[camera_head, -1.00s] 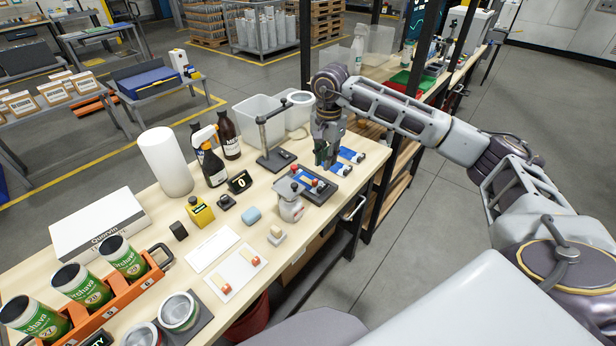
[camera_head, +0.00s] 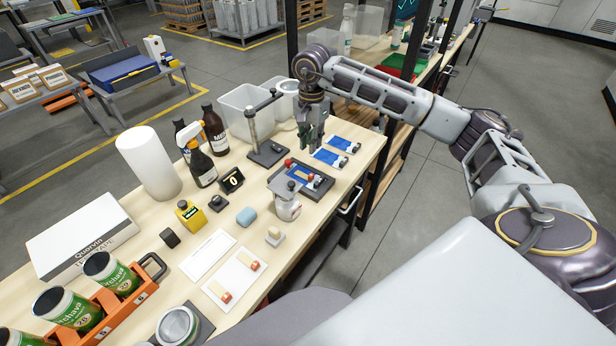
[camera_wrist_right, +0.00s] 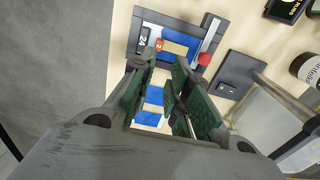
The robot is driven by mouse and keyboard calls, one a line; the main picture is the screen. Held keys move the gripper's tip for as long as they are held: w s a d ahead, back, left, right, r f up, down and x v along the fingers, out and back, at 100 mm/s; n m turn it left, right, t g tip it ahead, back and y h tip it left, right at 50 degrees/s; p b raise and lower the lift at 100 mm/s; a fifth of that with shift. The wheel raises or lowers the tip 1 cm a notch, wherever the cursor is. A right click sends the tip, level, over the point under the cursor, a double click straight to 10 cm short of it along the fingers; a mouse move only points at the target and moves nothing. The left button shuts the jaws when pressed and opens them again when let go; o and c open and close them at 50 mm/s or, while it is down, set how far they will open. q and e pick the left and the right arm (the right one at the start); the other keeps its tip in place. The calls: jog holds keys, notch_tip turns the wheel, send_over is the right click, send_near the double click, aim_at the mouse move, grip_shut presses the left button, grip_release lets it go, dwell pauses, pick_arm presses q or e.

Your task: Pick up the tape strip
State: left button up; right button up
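Two small beige strips with red ends lie on a white card (camera_head: 232,284) in the head view, an upper strip (camera_head: 249,260) and a lower strip (camera_head: 219,290); I cannot tell for sure that these are tape strips. My right gripper (camera_head: 312,143) is well behind and right of the card, above the table beside two blue pieces (camera_head: 328,157). In the right wrist view its green-padded fingers (camera_wrist_right: 163,90) are apart with nothing held, and blue pieces (camera_wrist_right: 152,96) show below between them. My left gripper is out of view.
A dark fixture (camera_head: 318,190) with a blue plate and red knobs sits close in front of the right gripper. A dark-based stand (camera_head: 266,154) is left of it. Bottles (camera_head: 214,132), a white roll (camera_head: 147,160) and an orange can rack (camera_head: 128,296) occupy the table's left.

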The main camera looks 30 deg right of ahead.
jog(key=p, duration=0.1)
send_over(311, 175)
jog(key=shift+f, duration=4.2)
jog(key=shift+f, duration=0.1)
jog(key=shift+f+p, duration=0.9)
jog(key=shift+f, duration=1.65)
jog(key=c, duration=0.4)
